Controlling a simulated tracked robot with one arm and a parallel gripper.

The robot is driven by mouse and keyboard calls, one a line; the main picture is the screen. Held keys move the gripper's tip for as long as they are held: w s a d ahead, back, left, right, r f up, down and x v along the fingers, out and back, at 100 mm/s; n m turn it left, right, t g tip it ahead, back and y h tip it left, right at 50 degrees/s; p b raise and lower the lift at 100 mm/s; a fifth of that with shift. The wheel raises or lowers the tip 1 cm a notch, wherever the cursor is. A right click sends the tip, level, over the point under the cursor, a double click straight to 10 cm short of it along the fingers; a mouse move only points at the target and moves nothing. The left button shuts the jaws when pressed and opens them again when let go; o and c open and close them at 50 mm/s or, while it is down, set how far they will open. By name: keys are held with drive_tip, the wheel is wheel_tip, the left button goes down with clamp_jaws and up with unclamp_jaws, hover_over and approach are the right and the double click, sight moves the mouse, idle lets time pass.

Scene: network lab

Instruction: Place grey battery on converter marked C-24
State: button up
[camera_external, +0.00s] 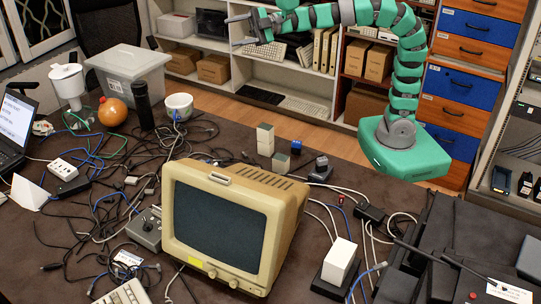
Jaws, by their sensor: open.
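My gripper (232,31) is at the top, left of centre, high above the far side of the table. Its two fingers point left, apart, with nothing seen between them. Several small blocks stand behind the monitor: a pale two-part block (265,140), a block with a grey top (281,162) and a small blue block (297,146). A dark grey piece (321,162) sits beside them on a black base. I cannot tell which is the grey battery. A white block (341,260) sits on a black unit at the lower right. No C-24 marking is readable, so the converter cannot be identified.
An old beige monitor (230,225) fills the table's middle. Tangled cables cover much of the table. A white bowl (179,105), black cylinder (143,105), orange ball (113,111) and clear bin (128,75) stand back left. Black cases (455,235) crowd the right.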

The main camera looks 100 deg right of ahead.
drive_tip(key=s+d+r+m+t+h, duration=0.1)
drive_tip(key=s+d+r+m+h, duration=0.2)
drive_tip(key=s+r+m+h, duration=0.25)
drive_tip(key=s+d+r+m+t+h, duration=0.1)
drive_tip(key=s+d+r+m+h, duration=0.2)
drive_tip(key=s+r+m, duration=0.45)
drive_tip(key=s+a+f+m+g+y, duration=0.1)
drive_tip(key=s+a+g+y, duration=0.2)
drive_tip(key=s, duration=0.4)
drive_tip(key=shift+a+m+g, duration=0.3)
drive_tip(key=shift+a+g, duration=0.2)
drive_tip(key=shift+a, duration=0.7)
drive_tip(key=shift+y, duration=0.25)
